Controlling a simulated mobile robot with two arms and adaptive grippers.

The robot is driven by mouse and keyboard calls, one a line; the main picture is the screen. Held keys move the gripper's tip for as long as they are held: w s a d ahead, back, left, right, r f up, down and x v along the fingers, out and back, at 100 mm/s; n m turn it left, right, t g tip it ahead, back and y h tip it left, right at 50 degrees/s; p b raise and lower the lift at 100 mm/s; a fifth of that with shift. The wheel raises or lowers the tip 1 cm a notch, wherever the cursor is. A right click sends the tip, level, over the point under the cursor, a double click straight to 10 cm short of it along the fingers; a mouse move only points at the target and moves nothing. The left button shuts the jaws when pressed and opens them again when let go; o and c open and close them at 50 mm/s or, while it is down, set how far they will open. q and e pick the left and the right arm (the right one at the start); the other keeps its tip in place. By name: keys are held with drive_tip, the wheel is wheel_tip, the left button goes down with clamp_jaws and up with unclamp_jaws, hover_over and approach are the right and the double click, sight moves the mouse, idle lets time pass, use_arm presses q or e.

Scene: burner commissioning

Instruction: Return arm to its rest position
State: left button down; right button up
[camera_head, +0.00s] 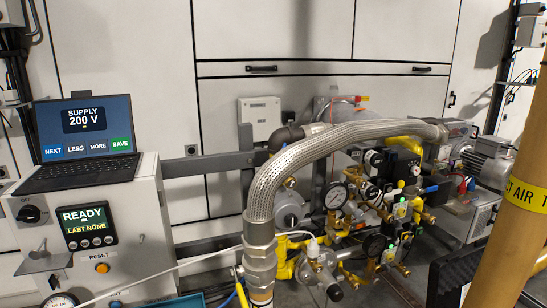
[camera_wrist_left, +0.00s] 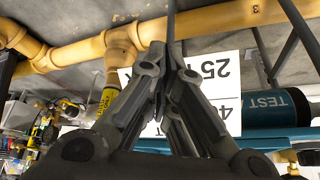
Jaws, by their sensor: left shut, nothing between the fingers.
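My left gripper (camera_wrist_left: 172,60) shows in the left wrist view with its dark fingers drawn together and nothing between them. A white card (camera_wrist_left: 225,70) with large black figures, upside down in this view, lies behind the fingers and is partly hidden by them. My left gripper does not show in the head view. My right gripper is in neither view.
In the head view, a laptop (camera_head: 86,139) reading "SUPPLY 200 V" stands on a control cabinet (camera_head: 140,240) whose display (camera_head: 86,226) says "READY". A braided hose (camera_head: 300,165) arches over gauges and valves. The left wrist view has yellow pipes (camera_wrist_left: 75,50) and a teal "TEST" cylinder (camera_wrist_left: 275,107).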

use_arm(q)
drive_tip(key=s+a+f+g+p, duration=0.1)
drive_tip(key=s+f+g+p, duration=0.3)
drive_tip(key=p, duration=0.6)
drive_tip(key=s+f+t+p, duration=0.1)
drive_tip(key=s+f+p, duration=0.2)
drive_tip(key=f+p, duration=0.55)
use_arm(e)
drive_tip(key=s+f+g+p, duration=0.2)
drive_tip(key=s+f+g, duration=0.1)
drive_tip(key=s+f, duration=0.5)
use_arm(q)
drive_tip(key=s+a+r+g+p, duration=0.1)
drive_tip(key=s+a+p, duration=0.1)
drive_tip(key=s+p, duration=1)
drive_tip(key=shift+s+a+r+y, duration=0.3)
drive_tip(key=shift+s+a, duration=0.1)
drive_tip(key=shift+s, duration=0.85)
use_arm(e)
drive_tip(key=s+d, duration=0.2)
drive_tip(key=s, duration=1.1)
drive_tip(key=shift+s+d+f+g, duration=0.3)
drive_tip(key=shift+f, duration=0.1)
